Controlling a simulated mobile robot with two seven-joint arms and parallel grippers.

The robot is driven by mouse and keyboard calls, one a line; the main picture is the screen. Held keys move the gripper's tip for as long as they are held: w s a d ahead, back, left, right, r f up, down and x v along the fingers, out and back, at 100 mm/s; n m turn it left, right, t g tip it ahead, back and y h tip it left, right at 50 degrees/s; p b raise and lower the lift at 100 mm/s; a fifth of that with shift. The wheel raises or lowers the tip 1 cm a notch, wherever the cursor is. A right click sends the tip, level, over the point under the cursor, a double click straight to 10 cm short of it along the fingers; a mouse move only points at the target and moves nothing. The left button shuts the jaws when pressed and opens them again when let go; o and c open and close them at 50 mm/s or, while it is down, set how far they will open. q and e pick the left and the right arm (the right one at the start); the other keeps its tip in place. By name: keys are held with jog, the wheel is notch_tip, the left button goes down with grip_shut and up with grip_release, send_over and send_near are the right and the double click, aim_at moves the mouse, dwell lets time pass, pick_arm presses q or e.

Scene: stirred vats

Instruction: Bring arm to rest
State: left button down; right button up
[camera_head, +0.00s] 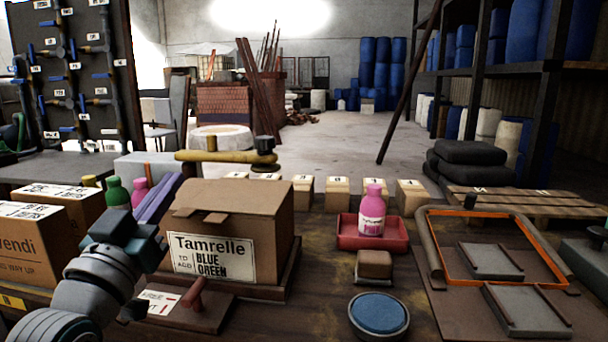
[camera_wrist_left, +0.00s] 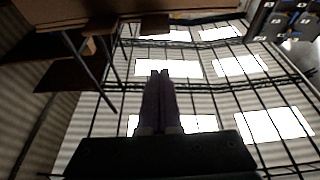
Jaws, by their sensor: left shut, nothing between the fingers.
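My left arm comes in at the lower left of the head view. Its dark teal wrist end is raised in front of the left side of the Tamrelle box (camera_head: 230,217), and the fingers are hard to make out there. In the left wrist view my left gripper (camera_wrist_left: 160,76) is shut, its two dark fingers together with nothing between them. The fingers point toward a barred ceiling or wall with bright panes. My right gripper is in neither view.
A green bottle (camera_head: 117,193) stands close behind my left wrist. A pink bottle (camera_head: 372,210) stands in a red tray (camera_head: 350,238). A blue round pad (camera_head: 379,313), a brown block (camera_head: 375,265) and an orange-edged frame (camera_head: 492,212) occupy the bench's right side. Cardboard boxes (camera_head: 28,243) stand left.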

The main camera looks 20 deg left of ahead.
pick_arm(q)
jog(key=v, duration=1)
jog(key=w+d+r+m+g+h+p, duration=0.1)
jog(key=d+r+m+g+h+p, duration=0.35)
jog(key=d+g+p, duration=0.65)
jog(key=s+d+r+m+g+h+p, duration=0.1)
jog(key=s+d+r+g+p, duration=0.15)
jog(key=s+r+p, duration=0.45)
jog(key=s+d+r+g+h+p, duration=0.1)
jog(key=s+r+g+p, duration=0.3)
jog(key=s+p, duration=0.5)
notch_tip(320, 180, up, 37)
jog(key=p, duration=3.5)
jog(key=shift+s+p, duration=0.25)
jog(key=shift+p, duration=0.15)
jog(key=shift+d+f, duration=0.1)
jog(key=shift+f, duration=0.05)
